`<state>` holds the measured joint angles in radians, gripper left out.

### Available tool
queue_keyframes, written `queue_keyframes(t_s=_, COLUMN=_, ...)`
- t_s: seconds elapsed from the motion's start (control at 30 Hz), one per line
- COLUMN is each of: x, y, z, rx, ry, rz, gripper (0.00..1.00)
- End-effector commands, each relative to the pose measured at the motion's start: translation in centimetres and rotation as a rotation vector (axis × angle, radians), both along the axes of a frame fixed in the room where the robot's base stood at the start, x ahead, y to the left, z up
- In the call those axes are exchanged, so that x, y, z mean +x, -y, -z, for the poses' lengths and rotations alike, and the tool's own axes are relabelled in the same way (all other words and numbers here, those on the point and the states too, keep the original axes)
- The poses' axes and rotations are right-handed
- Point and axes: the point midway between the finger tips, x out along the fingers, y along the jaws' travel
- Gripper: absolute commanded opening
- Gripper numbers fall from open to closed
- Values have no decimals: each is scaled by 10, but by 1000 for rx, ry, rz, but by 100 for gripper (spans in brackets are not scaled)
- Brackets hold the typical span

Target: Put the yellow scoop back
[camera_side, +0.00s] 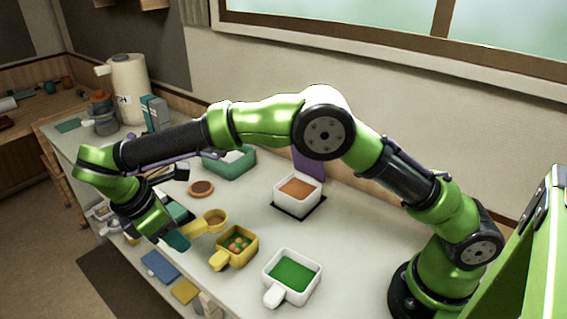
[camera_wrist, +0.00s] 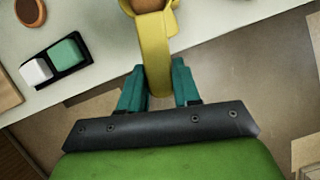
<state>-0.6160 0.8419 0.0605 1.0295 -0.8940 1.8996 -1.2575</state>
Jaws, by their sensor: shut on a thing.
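The yellow scoop (camera_side: 206,224) has a round bowl and a long handle. My gripper (camera_side: 178,239) is shut on the end of its handle, near the counter's front edge. In the wrist view the scoop's yellow handle (camera_wrist: 154,52) runs between the teal fingers of my gripper (camera_wrist: 158,86). Something brown shows in or behind the bowl at the top edge there. Whether the scoop touches the counter cannot be told.
A yellow square pan (camera_side: 222,262) with green and orange pieces is right of the scoop. A white pan (camera_side: 272,298) holds green; a white box (camera_side: 296,207) with orange-brown contents sits on a dark mat. Behind are a brown round dish (camera_side: 201,188) and a green tray (camera_side: 232,172).

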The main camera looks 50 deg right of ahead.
Motion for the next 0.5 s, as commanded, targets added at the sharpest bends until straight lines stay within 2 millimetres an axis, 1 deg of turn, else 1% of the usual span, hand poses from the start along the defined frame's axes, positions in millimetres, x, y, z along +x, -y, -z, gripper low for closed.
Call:
queue_keyframes(t_s=0.17, x=1, y=1, z=0, rx=0, ry=0, rz=2, gripper=0)
queue_keyframes(t_s=0.27, x=6, y=9, z=-4, rx=5, ry=7, rz=20, gripper=0)
queue_keyframes(t_s=0.37, x=14, y=28, z=-16, rx=12, ry=21, rz=63, gripper=0)
queue_keyframes(t_s=0.47, x=17, y=66, z=-25, rx=5, ry=16, rz=121, gripper=0)
queue_keyframes(t_s=0.5, x=17, y=85, z=-27, rx=1, ry=14, rz=144, gripper=0)
